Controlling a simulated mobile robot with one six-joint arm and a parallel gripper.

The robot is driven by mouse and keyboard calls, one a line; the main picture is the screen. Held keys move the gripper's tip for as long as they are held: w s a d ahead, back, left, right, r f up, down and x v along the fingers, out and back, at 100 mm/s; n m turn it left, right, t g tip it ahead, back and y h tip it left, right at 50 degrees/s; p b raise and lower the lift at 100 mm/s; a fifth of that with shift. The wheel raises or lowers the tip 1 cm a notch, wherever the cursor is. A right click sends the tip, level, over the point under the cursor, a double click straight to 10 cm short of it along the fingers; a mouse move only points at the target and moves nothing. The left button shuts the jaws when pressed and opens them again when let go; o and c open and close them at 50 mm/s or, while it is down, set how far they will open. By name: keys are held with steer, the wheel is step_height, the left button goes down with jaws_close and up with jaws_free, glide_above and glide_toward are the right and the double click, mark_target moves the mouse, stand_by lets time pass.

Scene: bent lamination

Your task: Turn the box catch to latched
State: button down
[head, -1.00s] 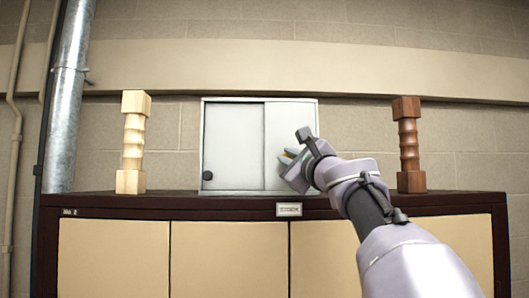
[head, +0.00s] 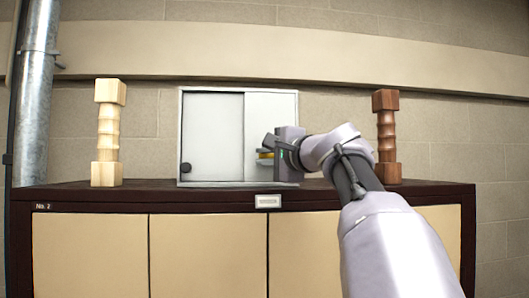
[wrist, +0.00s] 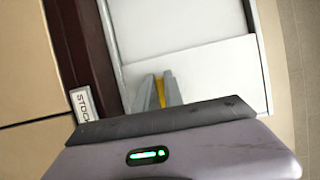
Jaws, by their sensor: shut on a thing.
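The box (head: 214,130) is pale grey-white with a front panel and a dark round knob (head: 186,168) at its lower left. It stands on the dark cabinet top. The box catch (head: 265,155) shows as a small yellow piece at the right part of the box front. My gripper (head: 264,153) is shut on it, from the right. In the wrist view the yellow catch (wrist: 160,92) shows as a strip between the two grey fingers of my gripper (wrist: 160,90), against the white box face (wrist: 200,65). The fingers hide most of the catch.
A pale wooden turned post (head: 108,133) stands left of the box, and a dark brown one (head: 386,137) stands to the right, close to my arm. The cabinet (head: 90,250) carries a small label plate (head: 267,201). A metal pipe (head: 38,90) runs up the wall at left.

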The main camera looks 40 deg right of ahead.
stand_by(0.4)
steer(key=c, duration=1.8)
jaws_free()
steer(key=o, duration=0.4)
steer(key=shift+d, duration=0.1)
steer(key=shift+c, duration=0.2)
steer(key=shift+w+d, duration=0.15)
steer(key=s+a+b, duration=0.3)
steer(key=s+b, duration=0.2)
steer(key=s, duration=1.2)
steer(key=shift+s+b, duration=0.15)
steer(key=shift+b, duration=0.2)
